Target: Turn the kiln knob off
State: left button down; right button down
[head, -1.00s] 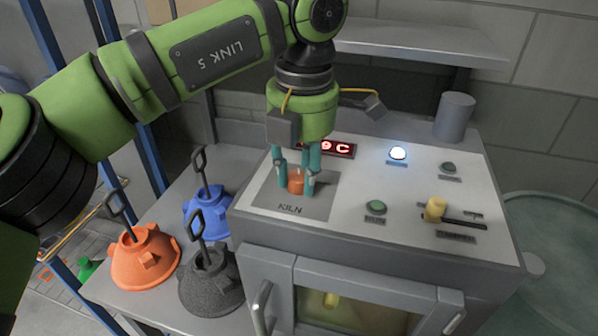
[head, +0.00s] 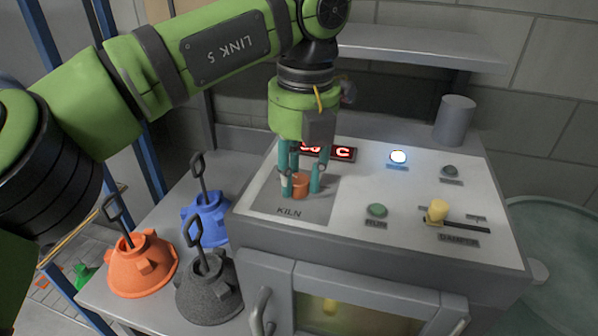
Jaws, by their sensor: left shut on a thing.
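The kiln knob (head: 300,186) is a small orange-brown knob on the grey panel labelled KILN (head: 290,211), on top of the kiln cabinet. My left gripper (head: 301,185) points down over it, with its teal fingers shut around the knob. The fingers hide part of the knob, and I see no pointer mark on it. Behind the gripper a red lit display (head: 343,153) is partly covered; a letter C shows at its right end. My right gripper is not in view.
A shelf (head: 415,47) hangs behind.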

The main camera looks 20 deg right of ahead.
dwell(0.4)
pick_arm(q)
jog(key=c, duration=0.9)
grip_release()
